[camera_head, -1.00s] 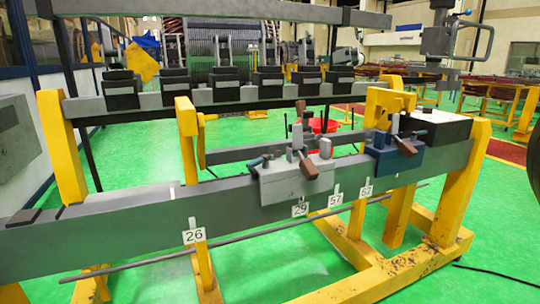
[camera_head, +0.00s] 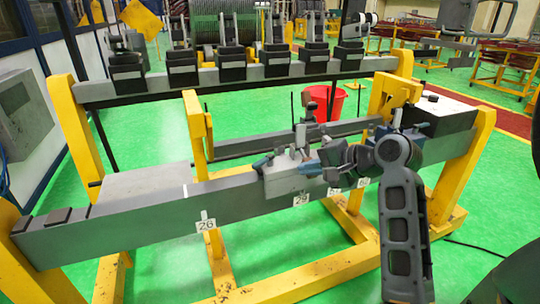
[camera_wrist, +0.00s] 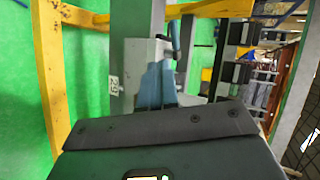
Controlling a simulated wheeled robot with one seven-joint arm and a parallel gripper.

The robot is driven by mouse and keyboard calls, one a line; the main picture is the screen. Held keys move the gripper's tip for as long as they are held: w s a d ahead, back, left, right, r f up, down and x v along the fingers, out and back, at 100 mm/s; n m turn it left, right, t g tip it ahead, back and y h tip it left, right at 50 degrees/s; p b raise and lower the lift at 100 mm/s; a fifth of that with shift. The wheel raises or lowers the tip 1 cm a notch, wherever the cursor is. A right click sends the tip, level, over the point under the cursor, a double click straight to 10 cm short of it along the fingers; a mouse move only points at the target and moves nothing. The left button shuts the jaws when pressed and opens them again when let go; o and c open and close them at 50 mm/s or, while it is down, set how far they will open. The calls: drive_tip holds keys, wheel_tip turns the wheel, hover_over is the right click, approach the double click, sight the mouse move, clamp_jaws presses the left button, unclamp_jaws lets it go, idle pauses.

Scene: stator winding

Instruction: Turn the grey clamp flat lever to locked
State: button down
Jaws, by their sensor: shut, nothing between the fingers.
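The grey clamp (camera_head: 288,178) sits on the long grey beam, right of the middle in the head view. It also shows in the wrist view (camera_wrist: 134,72), beyond the dark wrist housing. A dark upright part (camera_head: 301,135) stands on top of the clamp. My gripper (camera_head: 320,163) is at the clamp's right side, with its shut fingers close to the clamp. Its bluish fingers (camera_wrist: 158,82) overlap the clamp in the wrist view. I cannot tell whether they touch it. The clamp's brown lever is hidden behind my gripper, so its position cannot be seen.
A blue clamp (camera_head: 424,130) is partly hidden behind my arm. The grey beam (camera_head: 130,226) rests on yellow supports (camera_head: 453,165). A rear beam (camera_head: 215,85) carries several black blocks. A red bucket (camera_head: 324,100) stands behind. Green floor in front is open.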

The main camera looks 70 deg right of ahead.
approach(260, 165)
drive_tip(key=s+f+x, duration=0.1)
drive_tip(key=x, duration=0.4)
drive_tip(key=shift+w+d, duration=0.25)
drive_tip(key=shift+w, duration=0.8)
drive_tip(key=shift+w+p, duration=0.1)
drive_tip(key=shift+p, duration=0.3)
